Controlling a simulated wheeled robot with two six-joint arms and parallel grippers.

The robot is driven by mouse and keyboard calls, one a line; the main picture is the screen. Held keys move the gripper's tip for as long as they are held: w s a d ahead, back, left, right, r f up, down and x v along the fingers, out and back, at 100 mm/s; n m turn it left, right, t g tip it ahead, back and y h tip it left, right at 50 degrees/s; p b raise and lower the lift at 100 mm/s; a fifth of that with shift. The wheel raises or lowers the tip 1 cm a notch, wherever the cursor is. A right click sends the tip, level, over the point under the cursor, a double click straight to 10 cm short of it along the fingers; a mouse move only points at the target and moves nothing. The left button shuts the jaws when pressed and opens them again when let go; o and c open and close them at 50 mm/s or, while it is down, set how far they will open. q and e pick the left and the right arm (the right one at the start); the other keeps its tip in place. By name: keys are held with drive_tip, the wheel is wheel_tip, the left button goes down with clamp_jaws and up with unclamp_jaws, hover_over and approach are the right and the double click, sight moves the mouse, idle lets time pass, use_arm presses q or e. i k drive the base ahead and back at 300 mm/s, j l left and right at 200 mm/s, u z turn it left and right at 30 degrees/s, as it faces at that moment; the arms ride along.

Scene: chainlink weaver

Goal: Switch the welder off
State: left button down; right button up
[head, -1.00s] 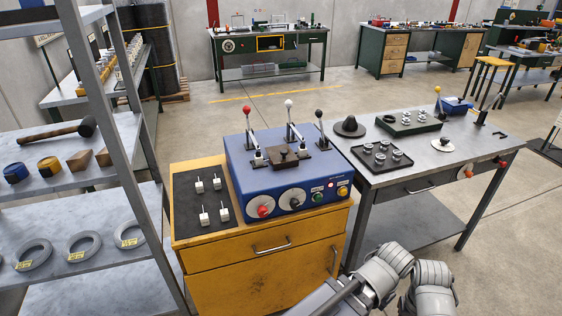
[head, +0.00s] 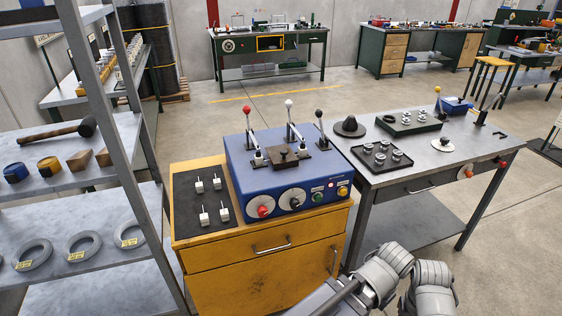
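The blue welder (head: 235,173) stands on a yellow cabinet in the middle of the head view. Its front has a red knob (head: 263,210) and a black knob (head: 294,203), each on a pale round dial. To their right are a green button (head: 318,197), a yellow button (head: 342,191) and a small red light that looks lit. Levers with red, white and black balls rise from its top, around a dark clamp block (head: 283,153). Grey arm parts of mine show at the bottom right, away from the welder. Neither gripper is in view.
The yellow cabinet (head: 262,262) carries a black mat (head: 187,215) with several small white blocks. A grey shelf rack (head: 128,165) stands close on the left. A grey bench (head: 400,178) with trays and levers stands on the right.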

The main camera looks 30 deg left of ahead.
sight(262, 212)
drive_tip(key=u, duration=1.35)
drive_tip(key=k+j+z, duration=0.15)
drive_tip(key=z, duration=0.25)
drive_tip(key=k+j+z, duration=0.15)
drive_tip(key=z, duration=0.2)
